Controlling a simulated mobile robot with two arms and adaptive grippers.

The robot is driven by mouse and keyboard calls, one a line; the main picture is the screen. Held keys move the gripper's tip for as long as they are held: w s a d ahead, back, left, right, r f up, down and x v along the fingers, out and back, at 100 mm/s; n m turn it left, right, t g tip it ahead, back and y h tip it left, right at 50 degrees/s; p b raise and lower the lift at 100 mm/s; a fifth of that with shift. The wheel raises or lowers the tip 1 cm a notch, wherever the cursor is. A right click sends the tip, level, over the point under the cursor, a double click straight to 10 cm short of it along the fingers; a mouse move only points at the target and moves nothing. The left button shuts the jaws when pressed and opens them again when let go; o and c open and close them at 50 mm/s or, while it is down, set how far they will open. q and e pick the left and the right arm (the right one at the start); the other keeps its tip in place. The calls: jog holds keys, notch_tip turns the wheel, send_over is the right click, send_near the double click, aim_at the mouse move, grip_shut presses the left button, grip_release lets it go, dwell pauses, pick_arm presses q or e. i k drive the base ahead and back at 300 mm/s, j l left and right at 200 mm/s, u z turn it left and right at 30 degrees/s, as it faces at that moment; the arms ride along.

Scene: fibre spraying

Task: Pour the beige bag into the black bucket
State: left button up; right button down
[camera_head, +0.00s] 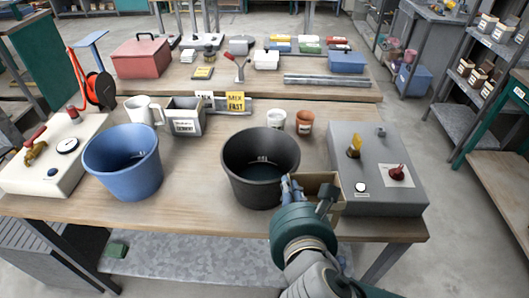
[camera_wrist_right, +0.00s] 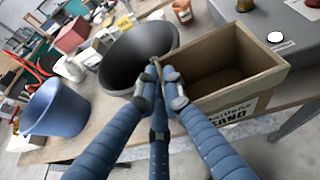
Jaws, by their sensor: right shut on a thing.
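The beige bag (camera_head: 321,186) is a box-like, open-topped container with printed lettering on its side, partly hidden behind my right gripper (camera_head: 306,192). In the right wrist view the bag (camera_wrist_right: 235,72) looks upright, with a dark inside; I cannot tell its fill. My right gripper (camera_wrist_right: 161,80) is shut on the bag's near-left rim corner. The black bucket (camera_head: 258,178) stands on the table, immediately left of the bag; it also shows in the wrist view (camera_wrist_right: 135,62). I cannot tell whether the bag rests on the table. My left gripper is out of view.
A blue bucket (camera_head: 123,165) stands left of the black one. A grey control box (camera_head: 375,170) sits close on the bag's right. White and terracotta cups (camera_head: 304,122) stand behind. A white pump-like unit (camera_head: 55,160) is at the far left. The table's front edge is near.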

aim_at(256, 160)
jog(key=l+u, duration=0.3)
jog(key=l, duration=0.15)
jog(key=l+u, duration=0.35)
jog(key=k+l+u, duration=0.3)
jog(key=l, duration=0.2)
jog(key=i, duration=0.1)
